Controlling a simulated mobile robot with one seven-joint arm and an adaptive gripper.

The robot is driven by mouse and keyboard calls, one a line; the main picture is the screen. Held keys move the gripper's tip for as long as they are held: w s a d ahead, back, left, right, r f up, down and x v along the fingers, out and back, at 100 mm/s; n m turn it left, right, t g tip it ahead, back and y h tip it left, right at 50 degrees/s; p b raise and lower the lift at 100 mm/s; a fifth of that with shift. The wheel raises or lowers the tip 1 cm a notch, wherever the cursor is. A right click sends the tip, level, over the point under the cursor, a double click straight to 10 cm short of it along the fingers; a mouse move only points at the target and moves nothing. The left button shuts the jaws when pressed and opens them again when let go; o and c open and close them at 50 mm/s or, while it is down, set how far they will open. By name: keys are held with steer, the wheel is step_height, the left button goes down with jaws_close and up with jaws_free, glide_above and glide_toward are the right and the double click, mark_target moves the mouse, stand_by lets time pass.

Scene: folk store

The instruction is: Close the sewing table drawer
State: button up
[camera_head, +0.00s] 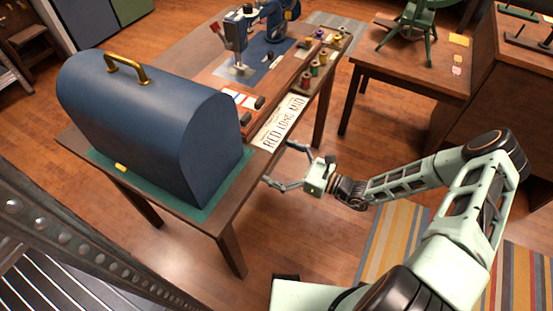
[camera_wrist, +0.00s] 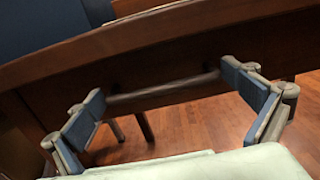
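The wooden sewing table (camera_head: 185,220) stands left of centre in the head view. In the wrist view its dark wooden front, which I take as the drawer front (camera_wrist: 70,92), fills the middle and carries a grey bar handle (camera_wrist: 165,90). How far the drawer stands out is unclear. My gripper (camera_head: 280,166) is at the table's right side in the head view, its fingers spread and pointing at the front. In the wrist view my gripper (camera_wrist: 172,108) is open, one finger near each end of the handle. Nothing is between the fingertips except the handle's span; contact cannot be told.
A blue domed case (camera_head: 150,120) stands on a green mat at the table's near end. A sewing machine (camera_head: 240,40), thread spools (camera_head: 315,68) and a lettered sheet (camera_head: 283,122) are farther back. Another wooden table (camera_head: 400,72) stands at right. Striped rugs (camera_head: 390,240) cover the floor.

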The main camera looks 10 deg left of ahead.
steer(key=shift+d, duration=0.15)
steer(key=v, duration=1.1)
steer(key=shift+s+d, duration=0.15)
steer(key=shift+d, duration=0.25)
